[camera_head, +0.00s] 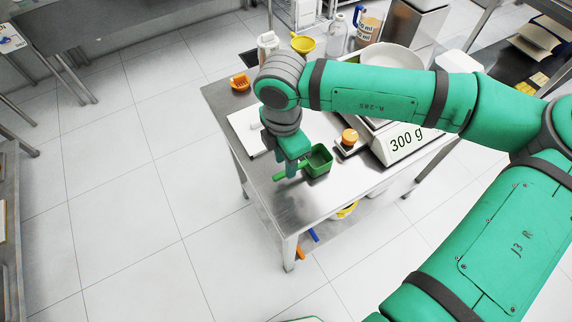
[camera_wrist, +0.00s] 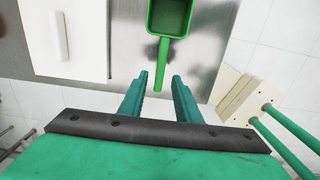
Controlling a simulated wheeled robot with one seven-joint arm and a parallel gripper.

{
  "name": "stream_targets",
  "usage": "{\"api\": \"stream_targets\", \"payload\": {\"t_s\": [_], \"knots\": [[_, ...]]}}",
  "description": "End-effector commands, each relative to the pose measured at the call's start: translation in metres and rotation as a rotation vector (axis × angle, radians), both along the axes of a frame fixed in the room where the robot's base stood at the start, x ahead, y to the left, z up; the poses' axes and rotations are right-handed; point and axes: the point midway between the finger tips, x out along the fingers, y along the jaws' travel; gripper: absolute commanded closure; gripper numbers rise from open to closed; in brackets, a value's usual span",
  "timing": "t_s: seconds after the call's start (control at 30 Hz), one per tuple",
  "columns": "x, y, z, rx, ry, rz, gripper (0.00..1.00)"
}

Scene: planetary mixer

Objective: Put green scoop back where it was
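The green scoop (camera_head: 319,161) is at the bench's near side, with its square cup to the right and its handle to the left. It also shows at the top of the wrist view (camera_wrist: 170,16), with its handle pointing toward my gripper. My gripper (camera_head: 292,168) is low over the handle in the head view. In the wrist view my gripper (camera_wrist: 160,77) has its two fingers apart. The handle's end appears between the fingertips, with visible gaps on both sides. Whether the fingers are level with the handle is hard to tell.
The metal bench (camera_head: 268,178) also bears a white board (camera_head: 243,128), a scale (camera_head: 408,144) reading 300 g, an orange-topped item (camera_head: 349,136), an orange object (camera_head: 240,82) and a yellow funnel (camera_head: 303,44). A white bowl (camera_head: 392,55) is behind my arm. The bench's front left is clear.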

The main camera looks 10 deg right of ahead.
Motion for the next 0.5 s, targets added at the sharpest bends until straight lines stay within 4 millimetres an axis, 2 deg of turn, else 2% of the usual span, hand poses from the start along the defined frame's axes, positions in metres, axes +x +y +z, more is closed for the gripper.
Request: {"api": "stream_targets", "payload": {"t_s": [0.1,0.3,0.5], "knots": [[0.001,0.000,0.026,-0.003,-0.003,-0.001,0.70],[0.000,0.001,0.063,-0.002,-0.002,0.000,0.70],[-0.001,0.001,0.084,-0.001,0.000,-0.002,0.70]]}}
